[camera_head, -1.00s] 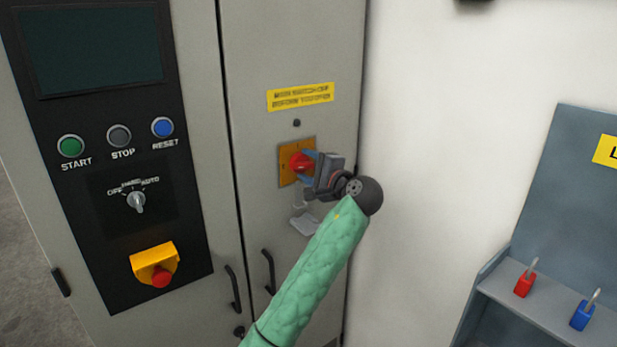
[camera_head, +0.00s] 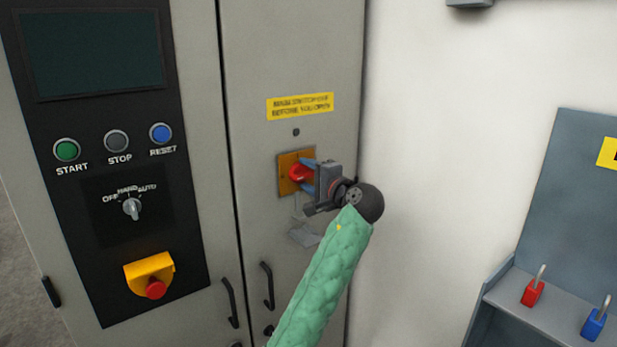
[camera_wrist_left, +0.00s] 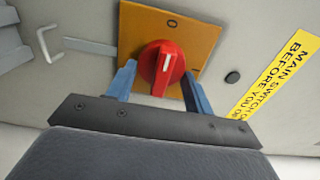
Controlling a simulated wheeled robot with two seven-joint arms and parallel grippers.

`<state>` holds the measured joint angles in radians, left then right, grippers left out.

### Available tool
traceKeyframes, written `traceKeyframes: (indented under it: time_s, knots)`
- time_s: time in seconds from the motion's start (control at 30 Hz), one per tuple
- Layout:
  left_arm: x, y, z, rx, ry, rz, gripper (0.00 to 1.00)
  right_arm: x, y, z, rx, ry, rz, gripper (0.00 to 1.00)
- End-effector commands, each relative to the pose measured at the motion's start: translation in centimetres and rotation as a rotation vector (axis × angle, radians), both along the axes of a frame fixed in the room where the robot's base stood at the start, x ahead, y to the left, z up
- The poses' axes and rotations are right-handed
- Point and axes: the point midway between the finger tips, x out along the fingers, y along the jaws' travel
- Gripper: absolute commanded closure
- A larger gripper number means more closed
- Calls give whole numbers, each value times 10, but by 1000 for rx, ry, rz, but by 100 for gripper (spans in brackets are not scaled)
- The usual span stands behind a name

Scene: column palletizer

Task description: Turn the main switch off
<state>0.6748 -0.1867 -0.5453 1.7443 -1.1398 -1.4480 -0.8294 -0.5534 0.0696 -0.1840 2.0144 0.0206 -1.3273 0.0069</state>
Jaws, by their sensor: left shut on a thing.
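The main switch is a red knob (camera_head: 299,173) on an orange plate (camera_head: 284,185) on the grey cabinet door. In the left wrist view the red knob (camera_wrist_left: 162,68) has a white mark pointing roughly toward the "O" on the orange plate (camera_wrist_left: 190,28). My left gripper (camera_head: 307,170) is at the switch. Its blue fingers (camera_wrist_left: 159,74) stand on either side of the knob, shut on it. The gripper hides part of the plate's right side in the head view. My right gripper is not in view.
A yellow warning label (camera_head: 300,105) is above the switch. Door handles (camera_head: 267,286) are below. To the left is a black panel with buttons, a selector (camera_head: 132,208) and a red emergency stop (camera_head: 156,289). A grey shelf with padlocks (camera_head: 533,292) stands at right.

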Motion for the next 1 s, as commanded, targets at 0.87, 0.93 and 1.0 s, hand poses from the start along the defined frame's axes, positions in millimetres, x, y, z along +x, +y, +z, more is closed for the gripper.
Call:
traceKeyframes:
  time_s: [0.87,0.93,1.0]
  knots:
    - [-36,-27,-1,0,2,-1,26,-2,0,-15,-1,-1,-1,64]
    - [-45,-33,-1,-2,4,-1,26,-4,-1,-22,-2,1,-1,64]
    - [-51,-37,-1,0,4,0,26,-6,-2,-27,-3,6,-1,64]
